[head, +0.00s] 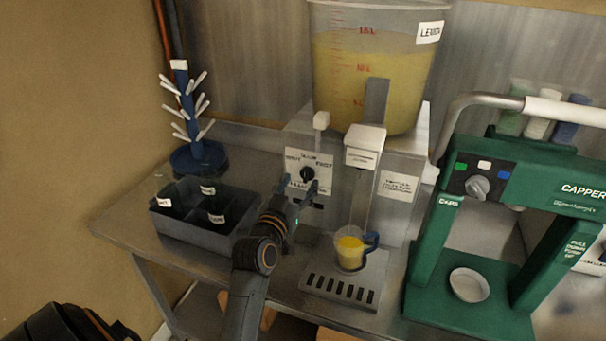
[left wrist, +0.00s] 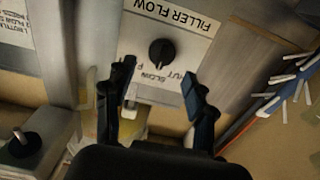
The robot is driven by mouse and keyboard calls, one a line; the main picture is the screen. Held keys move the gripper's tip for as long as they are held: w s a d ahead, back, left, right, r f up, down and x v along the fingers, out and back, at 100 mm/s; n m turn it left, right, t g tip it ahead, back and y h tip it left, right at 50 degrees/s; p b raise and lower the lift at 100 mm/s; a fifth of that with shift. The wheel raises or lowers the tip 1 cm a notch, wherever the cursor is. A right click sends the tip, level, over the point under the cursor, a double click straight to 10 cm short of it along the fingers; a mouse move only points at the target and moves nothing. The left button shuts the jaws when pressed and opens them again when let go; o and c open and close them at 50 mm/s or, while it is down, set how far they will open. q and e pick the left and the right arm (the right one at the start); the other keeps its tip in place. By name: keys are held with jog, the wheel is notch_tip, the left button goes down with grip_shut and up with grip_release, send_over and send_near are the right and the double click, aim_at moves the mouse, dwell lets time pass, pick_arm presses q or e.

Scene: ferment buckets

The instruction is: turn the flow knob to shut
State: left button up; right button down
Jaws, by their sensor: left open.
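The flow knob (head: 307,174) is a small black dial on a white label plate on the filler's front. In the left wrist view the knob (left wrist: 162,52) sits on the plate marked FILLER FLOW, seen upside down, with SLOW and part of SHUT legible. I cannot tell for sure where the knob points. My left gripper (head: 299,197) is open in front of the plate. In the left wrist view the fingers (left wrist: 156,84) stand apart either side of the knob's line, with nothing between them. My right gripper is not in view.
A large bucket of yellow liquid (head: 370,75) stands on the filler. A small jug (head: 349,254) with yellow liquid stands on the drip tray (head: 341,286) under the spout. A dark divided bin (head: 185,229) and blue drying rack (head: 199,152) are left; a green capper (head: 428,255) is right.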

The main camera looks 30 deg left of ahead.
aim_at(305, 175)
pick_arm(q)
jog(key=shift+x, duration=1.65)
jog(key=c, duration=1.2)
jog(key=shift+o, duration=0.2)
jog(key=shift+p, duration=0.3)
